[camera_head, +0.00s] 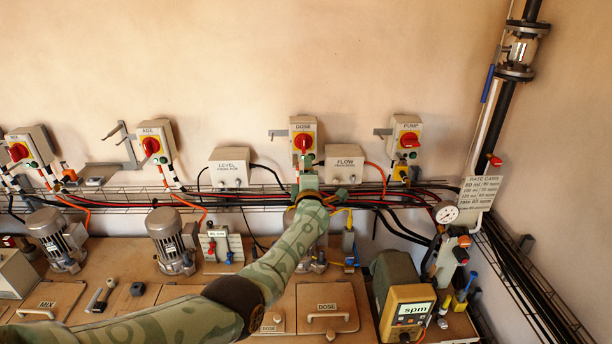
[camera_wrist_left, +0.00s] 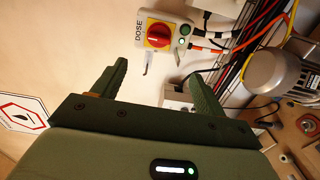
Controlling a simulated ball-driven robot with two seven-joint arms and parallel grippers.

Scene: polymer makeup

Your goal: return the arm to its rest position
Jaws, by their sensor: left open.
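My left arm (camera_head: 262,272) reaches from the bottom left up to the wall. Its gripper (camera_head: 307,172) is just below the DOSE switch (camera_head: 303,126), a grey and yellow box with a red knob. In the left wrist view the gripper (camera_wrist_left: 157,80) is open, with nothing between its two green fingers. The DOSE switch (camera_wrist_left: 158,34) stands beyond the fingertips, apart from them. A green light shows beside its knob. My right gripper is not in view.
A wire cable tray (camera_head: 120,206) with cables runs along the wall by the gripper. LEVEL (camera_head: 229,168) and FLOW (camera_head: 344,163) boxes flank it. Motors (camera_head: 171,240) stand on the bench at left. A yellow spm meter (camera_head: 408,312) and a pressure gauge (camera_head: 446,212) are at right.

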